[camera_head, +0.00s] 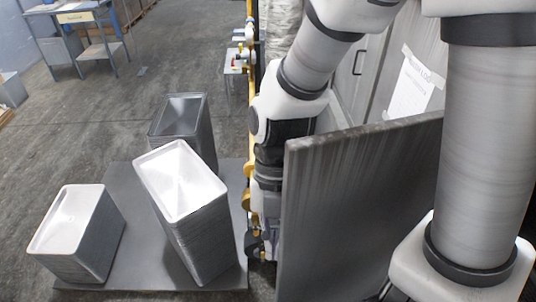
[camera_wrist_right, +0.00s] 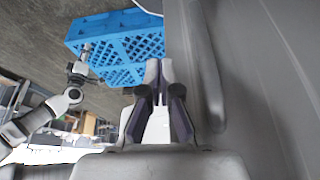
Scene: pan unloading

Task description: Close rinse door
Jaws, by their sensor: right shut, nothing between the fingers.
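The rinse door (camera_head: 360,210) is a grey metal panel. It stands upright and swung out from the machine, with its broad face toward me.
Tall stacks of grey pans (camera_head: 182,185), (camera_head: 75,235), (camera_head: 183,115) stand on a dark platform (camera_head: 150,280) left of the door. A blue crate-like object (camera_wrist_right: 115,45) is beyond the right gripper. A blue-framed table (camera_head: 75,25) stands far left. Open floor lies between.

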